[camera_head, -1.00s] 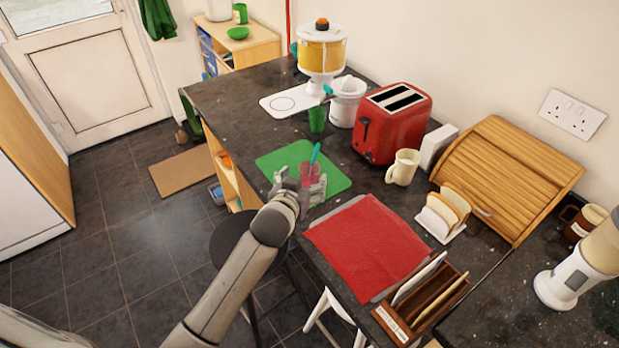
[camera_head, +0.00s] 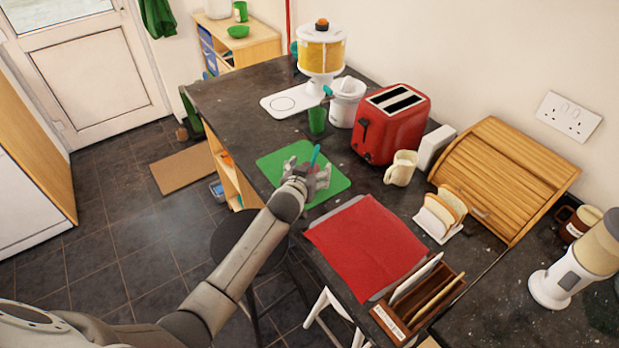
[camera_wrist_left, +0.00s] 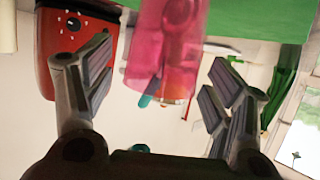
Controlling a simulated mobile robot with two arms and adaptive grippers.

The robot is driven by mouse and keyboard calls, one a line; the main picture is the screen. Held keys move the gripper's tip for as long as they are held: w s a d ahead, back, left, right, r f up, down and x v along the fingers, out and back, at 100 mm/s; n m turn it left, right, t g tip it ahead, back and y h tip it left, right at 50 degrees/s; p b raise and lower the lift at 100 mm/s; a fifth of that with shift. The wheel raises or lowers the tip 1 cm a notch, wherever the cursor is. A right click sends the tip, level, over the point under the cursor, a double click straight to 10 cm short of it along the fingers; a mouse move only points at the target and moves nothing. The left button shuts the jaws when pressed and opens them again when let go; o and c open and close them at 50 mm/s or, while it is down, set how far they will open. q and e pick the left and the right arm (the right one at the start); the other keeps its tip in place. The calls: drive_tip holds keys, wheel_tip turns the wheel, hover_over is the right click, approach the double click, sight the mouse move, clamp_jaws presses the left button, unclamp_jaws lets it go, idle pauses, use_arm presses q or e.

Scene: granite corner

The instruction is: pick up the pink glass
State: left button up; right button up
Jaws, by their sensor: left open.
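The pink glass (camera_wrist_left: 168,50) shows large in the left wrist view, see-through, between the two fingers of my left gripper (camera_wrist_left: 160,100). The fingers are spread, with a gap on both sides of the glass. A teal stick-like thing (camera_head: 315,155) rises from the spot where the glass stands in the head view. There my left gripper (camera_head: 310,178) is over the green mat (camera_head: 333,188) and hides most of the glass. My right gripper is not in view.
A green glass (camera_head: 317,120) and a white juicer (camera_head: 346,103) stand behind the mat. A red toaster (camera_head: 395,130) and a cream mug (camera_head: 401,168) are to the right. A red cloth (camera_head: 367,247) lies in front on the dark counter.

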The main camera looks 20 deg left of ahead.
use_arm(q)
drive_tip(key=shift+w, duration=0.15)
drive_tip(key=shift+c, duration=0.2)
drive_tip(key=c, duration=0.9)
drive_tip(key=shift+c, duration=1.2)
drive_tip(key=shift+r, duration=0.1)
